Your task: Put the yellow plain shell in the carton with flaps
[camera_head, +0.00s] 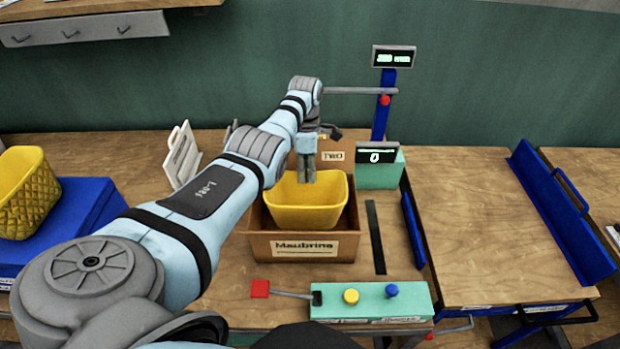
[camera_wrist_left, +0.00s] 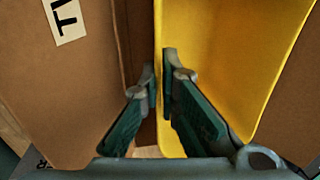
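The yellow plain shell (camera_head: 307,213) is an open tub with smooth walls. It sits upright inside the brown carton (camera_head: 263,246), whose front wall, labelled "Maubrina", hides its lower part. My left gripper (camera_head: 307,176) reaches down at the shell's far rim. In the left wrist view its fingers (camera_wrist_left: 158,85) are close together on either side of the yellow wall (camera_wrist_left: 225,60), one inside and one outside. They look shut on that wall. Whether the shell touches the carton floor is hidden. My right gripper is out of view.
A yellow quilted shell (camera_head: 25,192) stands on a blue box (camera_head: 75,215) at left. A brown panel labelled "TWO" (camera_head: 333,156) stands behind the shell. A green control box (camera_head: 372,304) with buttons lies in front. A blue post (camera_head: 382,112) and displays stand behind, right.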

